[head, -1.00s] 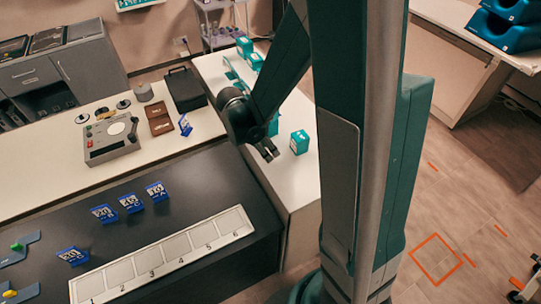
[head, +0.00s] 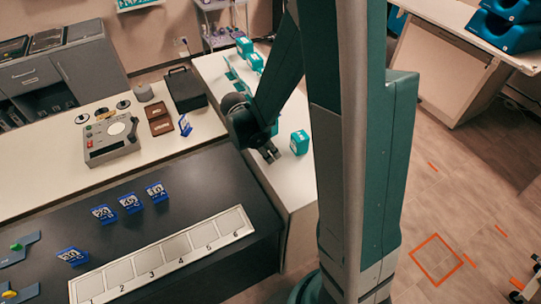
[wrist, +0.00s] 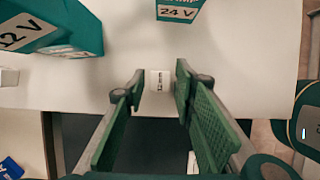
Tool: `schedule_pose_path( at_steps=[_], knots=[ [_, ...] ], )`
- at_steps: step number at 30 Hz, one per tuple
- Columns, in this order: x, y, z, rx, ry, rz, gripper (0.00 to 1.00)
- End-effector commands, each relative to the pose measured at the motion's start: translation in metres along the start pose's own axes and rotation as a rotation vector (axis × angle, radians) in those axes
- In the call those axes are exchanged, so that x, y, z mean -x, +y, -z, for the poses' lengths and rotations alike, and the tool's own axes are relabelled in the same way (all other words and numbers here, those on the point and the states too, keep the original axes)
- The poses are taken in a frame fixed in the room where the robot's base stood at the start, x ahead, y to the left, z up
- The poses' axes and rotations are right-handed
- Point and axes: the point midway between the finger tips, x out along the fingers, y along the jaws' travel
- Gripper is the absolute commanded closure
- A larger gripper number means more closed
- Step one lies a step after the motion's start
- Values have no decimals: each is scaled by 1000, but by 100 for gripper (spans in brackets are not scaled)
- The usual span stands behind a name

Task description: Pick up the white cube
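The white cube (wrist: 159,82) lies on the pale counter in the wrist view, with small dark print on its face. My gripper (wrist: 160,72) is open, with one green-padded finger on each side of the cube. I see gaps between the cube and the fingers; whether the fingertips are level with it or above it I cannot tell. In the head view my gripper (head: 269,155) is low over the pale counter's near edge, left of a teal box. I cannot make out the cube there.
A teal battery marked 24 V (wrist: 177,9) stands beyond the cube, and a larger one marked 12 V (wrist: 65,28) stands left. In the head view a teal box (head: 299,142) is close by my gripper. A dark table (head: 190,190) with a numbered tray (head: 218,244) lies at left.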

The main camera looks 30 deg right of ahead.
Motion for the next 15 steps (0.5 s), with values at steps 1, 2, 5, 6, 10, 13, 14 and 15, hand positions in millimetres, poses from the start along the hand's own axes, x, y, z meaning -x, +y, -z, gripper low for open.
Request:
schedule_pose_path(
  at_steps=[1,2,5,6,10,13,14,15],
  knots=[
    [0,0,0,0,0,0,80],
    [0,0,0,0,0,0,84],
    [0,0,0,0,0,0,91],
    [0,0,0,0,0,0,91],
    [0,0,0,0,0,0,91],
    [0,0,0,0,0,0,91],
    [0,0,0,0,0,0,91],
    [1,0,0,0,0,0,91]
  ],
)
